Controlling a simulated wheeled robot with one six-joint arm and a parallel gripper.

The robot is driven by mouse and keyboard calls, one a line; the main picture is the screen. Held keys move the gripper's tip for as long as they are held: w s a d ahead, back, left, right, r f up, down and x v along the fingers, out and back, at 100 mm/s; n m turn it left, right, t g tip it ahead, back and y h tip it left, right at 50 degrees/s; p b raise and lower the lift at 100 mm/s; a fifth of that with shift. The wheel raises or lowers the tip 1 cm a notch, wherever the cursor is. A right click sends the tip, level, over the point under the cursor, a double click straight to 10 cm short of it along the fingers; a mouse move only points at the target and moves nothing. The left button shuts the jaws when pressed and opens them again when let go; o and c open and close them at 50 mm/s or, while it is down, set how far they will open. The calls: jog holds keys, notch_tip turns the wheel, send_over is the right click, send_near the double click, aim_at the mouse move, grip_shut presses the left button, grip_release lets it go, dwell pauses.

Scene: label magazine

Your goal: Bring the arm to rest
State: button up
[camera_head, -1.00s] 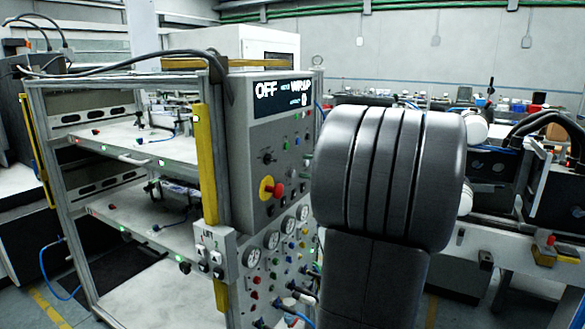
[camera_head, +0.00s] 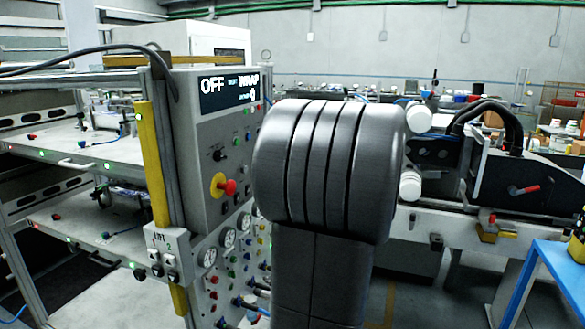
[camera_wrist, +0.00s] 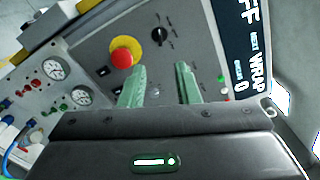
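My gripper (camera_wrist: 161,78) shows in the wrist view with its two green fingers apart and nothing between them. It faces the grey control panel (camera_wrist: 90,50), whose red knob on a yellow ring (camera_wrist: 122,57) lies just left of the fingers. In the head view my dark grey arm stands upright in the middle, in front of the panel (camera_head: 188,130); my gripper is hidden there. The panel display (camera_head: 229,91) reads OFF, WRAP and 0. I cannot tell the exact gap between the fingers and the panel.
A shelved frame with a yellow post (camera_head: 153,165) is on the left. A machine with black hoses (camera_head: 490,115) stands behind on the right. A blue table (camera_head: 562,262) is at the right edge. Some floor (camera_head: 410,300) shows between my arm and that table.

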aim_at(224, 157)
jog(key=p+x, duration=0.2)
jog(key=x, duration=1)
jog(key=shift+a, duration=0.25)
